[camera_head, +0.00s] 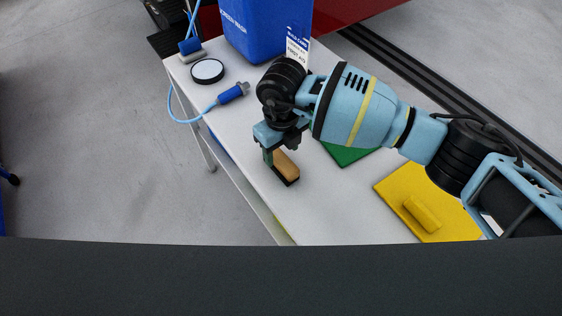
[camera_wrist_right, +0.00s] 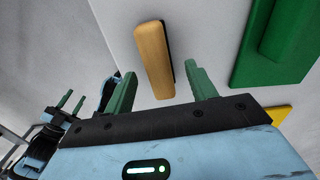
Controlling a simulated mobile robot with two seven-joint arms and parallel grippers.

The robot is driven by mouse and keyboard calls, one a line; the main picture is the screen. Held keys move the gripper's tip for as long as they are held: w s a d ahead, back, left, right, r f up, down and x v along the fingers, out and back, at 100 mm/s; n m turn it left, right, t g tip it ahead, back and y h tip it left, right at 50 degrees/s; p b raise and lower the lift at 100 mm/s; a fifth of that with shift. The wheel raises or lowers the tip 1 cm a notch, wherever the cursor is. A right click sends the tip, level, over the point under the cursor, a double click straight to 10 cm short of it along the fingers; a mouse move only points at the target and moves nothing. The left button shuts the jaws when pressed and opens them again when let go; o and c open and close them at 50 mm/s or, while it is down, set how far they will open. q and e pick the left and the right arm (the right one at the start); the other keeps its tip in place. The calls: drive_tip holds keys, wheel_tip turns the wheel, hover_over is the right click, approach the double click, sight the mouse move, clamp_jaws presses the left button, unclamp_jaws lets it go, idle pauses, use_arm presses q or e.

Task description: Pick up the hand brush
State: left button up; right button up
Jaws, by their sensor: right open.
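The hand brush (camera_head: 286,167) has a tan wooden back and a dark underside and lies on the white table near its front left edge. In the right wrist view the brush (camera_wrist_right: 154,58) lies ahead of the fingers, with its near end reaching between them. My right gripper (camera_head: 272,150) is at the brush's far end in the head view, and part of the brush there is hidden. In the right wrist view the right gripper (camera_wrist_right: 162,92) is open, its green fingers apart on either side of the brush's line. My left gripper is not in the head view.
The white table (camera_head: 310,211) also holds a green float (camera_head: 348,154), a yellow float (camera_head: 424,203), a blue container (camera_head: 253,28), a blue-hosed nozzle (camera_head: 232,94) and a round black-rimmed disc (camera_head: 207,71). The table is bare around the brush's near end.

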sight(281, 157)
wheel_tip(281, 157, down, 3)
drive_tip(key=shift+s+a+f, duration=0.1)
drive_tip(key=shift+s+f, duration=0.05)
drive_tip(key=shift+f, duration=0.05)
drive_tip(key=shift+c, duration=0.5)
drive_tip(key=c, duration=1)
drive_tip(key=shift+r, duration=0.15)
drive_tip(key=shift+r, duration=0.6)
wheel_tip(281, 157, up, 2)
drive_tip(key=shift+r, duration=0.15)
drive_tip(key=s+a, duration=0.3)
drive_tip(key=s, duration=0.1)
drive_tip(key=s+a+r, duration=0.1)
drive_tip(key=s+a, duration=0.2)
drive_tip(key=s, duration=0.1)
drive_tip(key=s+a, duration=0.3)
drive_tip(key=s, duration=0.2)
drive_tip(key=shift+a+r+b, duration=0.15)
drive_tip(key=shift+a+b, duration=0.1)
drive_tip(key=shift+b, duration=0.1)
